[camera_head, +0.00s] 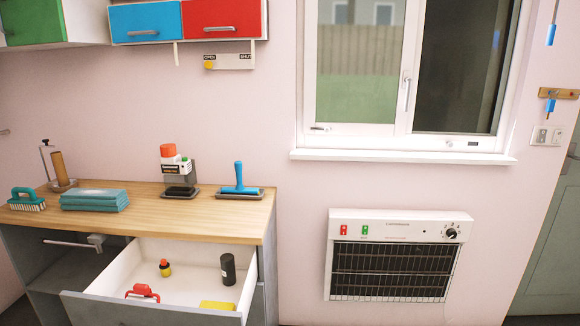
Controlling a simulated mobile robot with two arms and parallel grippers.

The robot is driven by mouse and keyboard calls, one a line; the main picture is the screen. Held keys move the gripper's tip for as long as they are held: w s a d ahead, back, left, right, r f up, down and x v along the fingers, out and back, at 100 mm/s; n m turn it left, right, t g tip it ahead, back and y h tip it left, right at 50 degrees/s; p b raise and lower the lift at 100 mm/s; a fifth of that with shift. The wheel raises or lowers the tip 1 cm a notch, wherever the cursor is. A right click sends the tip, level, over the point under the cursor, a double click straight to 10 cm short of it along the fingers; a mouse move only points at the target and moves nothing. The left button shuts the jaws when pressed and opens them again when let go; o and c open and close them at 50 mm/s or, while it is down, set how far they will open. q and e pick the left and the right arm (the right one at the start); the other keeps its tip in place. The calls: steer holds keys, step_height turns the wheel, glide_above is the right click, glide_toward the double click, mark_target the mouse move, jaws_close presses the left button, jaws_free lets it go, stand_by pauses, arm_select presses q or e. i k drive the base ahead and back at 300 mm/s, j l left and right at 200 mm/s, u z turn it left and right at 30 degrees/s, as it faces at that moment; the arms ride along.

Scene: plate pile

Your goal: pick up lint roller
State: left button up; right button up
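No thing here is clearly a lint roller. A blue tool (239,182) with an upright handle rests on a dark tray (223,195) at the right end of the wooden counter (150,214); it may be a roller or a squeegee, I cannot tell. Small blue-handled items hang on the right wall, one from a wooden rack (559,93) and one higher up (551,35); they are too small to identify. Neither of my grippers shows in the head view.
An open drawer (254,283) below the counter holds a black cylinder (228,269) and red and yellow items. A heater (393,225) is on the wall.

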mark_target(139, 289)
steer(key=i+j+u, duration=0.1)
steer(key=j+u, duration=0.2)
steer(key=u, duration=0.15)
steer(key=i+j+u, duration=0.2)
steer(key=u, duration=0.2)
